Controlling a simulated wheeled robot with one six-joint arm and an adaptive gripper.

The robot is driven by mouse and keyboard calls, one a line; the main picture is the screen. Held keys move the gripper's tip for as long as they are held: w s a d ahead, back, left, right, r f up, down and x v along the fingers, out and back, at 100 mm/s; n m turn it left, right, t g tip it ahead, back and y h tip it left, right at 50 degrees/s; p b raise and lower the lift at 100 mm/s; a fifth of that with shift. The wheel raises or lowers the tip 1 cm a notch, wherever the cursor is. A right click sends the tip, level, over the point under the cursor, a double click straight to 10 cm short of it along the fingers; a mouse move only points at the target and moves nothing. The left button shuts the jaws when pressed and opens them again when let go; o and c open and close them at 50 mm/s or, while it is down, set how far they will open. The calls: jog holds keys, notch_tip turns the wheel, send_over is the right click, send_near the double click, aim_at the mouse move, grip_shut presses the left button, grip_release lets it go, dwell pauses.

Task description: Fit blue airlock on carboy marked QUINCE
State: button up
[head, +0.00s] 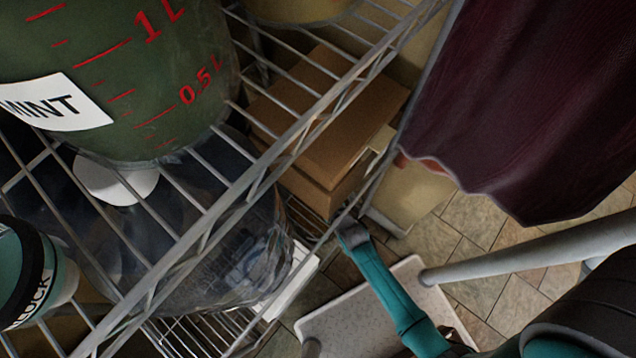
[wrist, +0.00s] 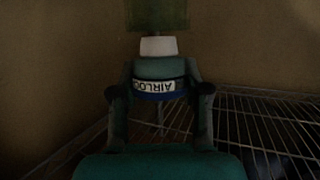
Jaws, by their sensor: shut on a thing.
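In the wrist view my gripper (wrist: 160,91) is shut on a teal-blue airlock (wrist: 162,68). Its fingers press on both sides. In the head view a green carboy (head: 140,90) labelled MINT stands on the wire shelf at upper left. No QUINCE label is readable in either view. I cannot make out my gripper's jaws in the head view.
The wire shelf (head: 262,172) has a front rail crossing diagonally. A teal item with a dark lettered band (head: 32,262) is cut off at left. A clear vessel (head: 235,255) and brown boxes (head: 335,135) are behind the wires. A maroon cloth (head: 530,95) hangs at upper right.

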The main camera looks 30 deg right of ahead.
jog(key=shift+f, duration=0.9)
dwell(2.0)
jog(key=o, duration=1.2)
jog(key=v, duration=1.2)
